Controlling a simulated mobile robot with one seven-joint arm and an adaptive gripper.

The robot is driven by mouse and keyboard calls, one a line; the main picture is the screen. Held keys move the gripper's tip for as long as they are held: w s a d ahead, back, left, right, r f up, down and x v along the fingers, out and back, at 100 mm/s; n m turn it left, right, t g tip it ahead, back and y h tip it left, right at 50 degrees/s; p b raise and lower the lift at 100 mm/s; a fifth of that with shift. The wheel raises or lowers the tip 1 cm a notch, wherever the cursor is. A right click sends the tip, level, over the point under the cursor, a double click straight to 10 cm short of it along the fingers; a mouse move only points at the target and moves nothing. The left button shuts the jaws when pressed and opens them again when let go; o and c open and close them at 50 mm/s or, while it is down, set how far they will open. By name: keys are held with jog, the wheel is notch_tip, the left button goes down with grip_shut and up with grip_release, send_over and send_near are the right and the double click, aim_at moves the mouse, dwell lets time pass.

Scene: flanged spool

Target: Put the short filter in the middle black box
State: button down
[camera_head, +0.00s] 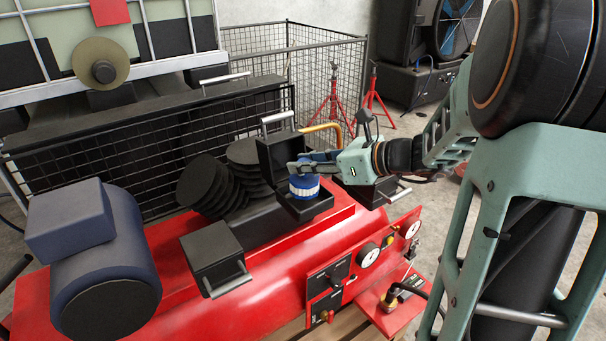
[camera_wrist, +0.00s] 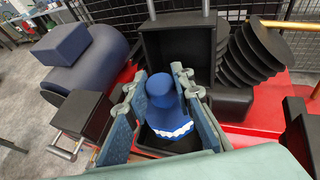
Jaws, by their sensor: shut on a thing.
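The short filter (camera_head: 304,188) is blue with a white ribbed band. In the wrist view it (camera_wrist: 161,105) stands between the two finger pads, narrow blue top towards me. My gripper (camera_head: 313,163) is shut on it. The middle black box (camera_head: 318,208) is open, with its lid (camera_wrist: 180,55) raised at the back. The filter is over or partly inside the box opening. I cannot tell whether its base touches the box floor, as the fingers and filter hide most of the inside.
A closed black box (camera_head: 215,255) with a metal handle stands to the left and another (camera_head: 372,190) to the right. Several black discs (camera_head: 205,185) lean behind. A blue motor-like cylinder (camera_head: 105,265) sits on the red tank (camera_head: 175,285). A yellow pipe (camera_head: 325,127) rises behind the box.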

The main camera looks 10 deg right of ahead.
aim_at(303, 176)
notch_tip(303, 176, down, 3)
jog(key=shift+w+r+b, duration=0.1)
jog(key=shift+w+b, duration=0.05)
jog(key=shift+b, duration=0.65)
jog(key=shift+f, duration=0.2)
jog(key=shift+f, duration=0.15)
jog(key=c, duration=1.7)
grip_release()
jog(key=shift+o, duration=0.2)
